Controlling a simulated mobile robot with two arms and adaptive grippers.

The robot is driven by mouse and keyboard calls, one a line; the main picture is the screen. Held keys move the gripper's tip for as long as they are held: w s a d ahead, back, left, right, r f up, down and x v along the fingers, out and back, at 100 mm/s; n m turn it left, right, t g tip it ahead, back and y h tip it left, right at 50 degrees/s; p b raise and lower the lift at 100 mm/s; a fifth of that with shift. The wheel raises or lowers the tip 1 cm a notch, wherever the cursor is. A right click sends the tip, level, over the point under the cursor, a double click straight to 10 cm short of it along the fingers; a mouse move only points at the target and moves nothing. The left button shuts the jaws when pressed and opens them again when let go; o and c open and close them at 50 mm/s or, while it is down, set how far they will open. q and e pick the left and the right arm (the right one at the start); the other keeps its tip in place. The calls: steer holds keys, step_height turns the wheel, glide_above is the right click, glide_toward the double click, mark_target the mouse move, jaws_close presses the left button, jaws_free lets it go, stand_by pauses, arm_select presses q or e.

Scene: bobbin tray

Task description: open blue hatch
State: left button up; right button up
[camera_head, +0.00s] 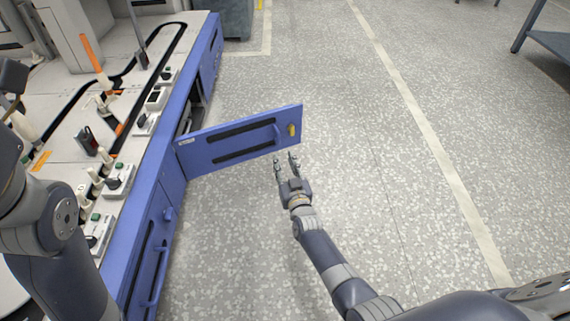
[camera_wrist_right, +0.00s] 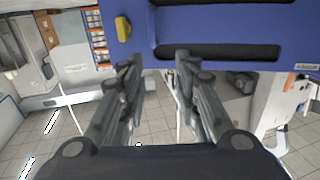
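The blue hatch (camera_head: 235,143) stands swung out from the blue front of the machine, hinged at its left end, with an open compartment behind it. It has dark slots, a blue handle (camera_head: 277,135) and a yellow latch (camera_head: 292,130) near its free end. In the right wrist view the blue hatch (camera_wrist_right: 225,36) fills the top, with the yellow latch (camera_wrist_right: 122,28) at left. My right gripper (camera_head: 286,158) is open and empty, just below the hatch's free end; its fingers (camera_wrist_right: 158,62) are spread apart. My left arm shows at the left edge, but its gripper cannot be made out.
The machine's worktop (camera_head: 60,115) with bobbins and small devices runs along the left. A closed blue door (camera_head: 150,260) with a handle lies below the hatch. The speckled floor (camera_head: 350,100) to the right is clear. A blue-framed table (camera_head: 555,42) stands at the far right.

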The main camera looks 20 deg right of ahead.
step_height(320, 180, up, 10)
stand_by(0.6)
